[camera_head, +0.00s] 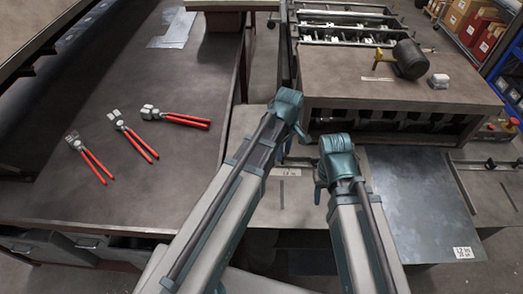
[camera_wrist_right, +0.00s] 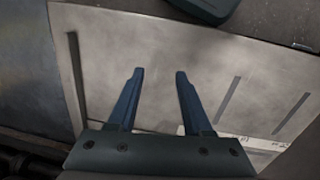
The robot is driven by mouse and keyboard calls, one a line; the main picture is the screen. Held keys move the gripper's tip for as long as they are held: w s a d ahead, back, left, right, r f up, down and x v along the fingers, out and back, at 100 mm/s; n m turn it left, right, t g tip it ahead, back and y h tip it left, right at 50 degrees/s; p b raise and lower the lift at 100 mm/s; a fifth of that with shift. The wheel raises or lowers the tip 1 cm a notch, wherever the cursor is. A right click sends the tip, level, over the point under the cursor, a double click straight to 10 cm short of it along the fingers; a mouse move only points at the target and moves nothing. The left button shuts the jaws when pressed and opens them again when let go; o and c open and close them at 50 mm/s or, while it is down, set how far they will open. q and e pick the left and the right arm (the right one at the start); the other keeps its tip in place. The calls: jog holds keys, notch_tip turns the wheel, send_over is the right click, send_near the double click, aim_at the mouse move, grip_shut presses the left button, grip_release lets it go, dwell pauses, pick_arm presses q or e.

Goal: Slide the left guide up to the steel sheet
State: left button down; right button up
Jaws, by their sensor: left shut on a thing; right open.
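The steel sheet (camera_head: 415,205) lies flat at the right, in front of the machine, with a white label at its near right corner. My left gripper (camera_head: 288,148) is low over the pale slotted table left of the sheet, shut on what appears to be the left guide; its own body hides the hold, so the guide's gap to the sheet cannot be judged. My right gripper (camera_head: 319,190) is between the left gripper and the sheet. In the right wrist view it (camera_wrist_right: 158,75) is open and empty above the slotted plate (camera_wrist_right: 110,50).
Several red-handled pliers (camera_head: 135,140) lie on the left bench. A slotted plate (camera_head: 490,195) extends right of the sheet.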

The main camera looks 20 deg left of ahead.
pick_arm(q)
jog(key=d, duration=0.2)
jog(key=w+d, duration=0.1)
jog(key=d, duration=0.1)
jog(key=shift+w+d, duration=0.1)
jog(key=shift+d, duration=0.25)
jog(key=c, duration=0.6)
grip_release()
pick_arm(e)
jog(key=shift+d, duration=0.1)
pick_arm(q)
jog(key=shift+r, duration=0.2)
pick_arm(e)
jog(key=shift+r, duration=0.15)
pick_arm(q)
jog(key=shift+a+r+p, duration=0.1)
jog(key=shift+r+p, duration=0.45)
jog(key=shift+p, duration=0.25)
pick_arm(e)
jog(key=shift+r, duration=0.6)
pick_arm(q)
notch_tip(320, 180, up, 12)
jog(key=p, duration=1.2)
jog(key=shift+r, duration=0.2)
pick_arm(e)
notch_tip(320, 180, up, 12)
jog(key=shift+r, duration=0.15)
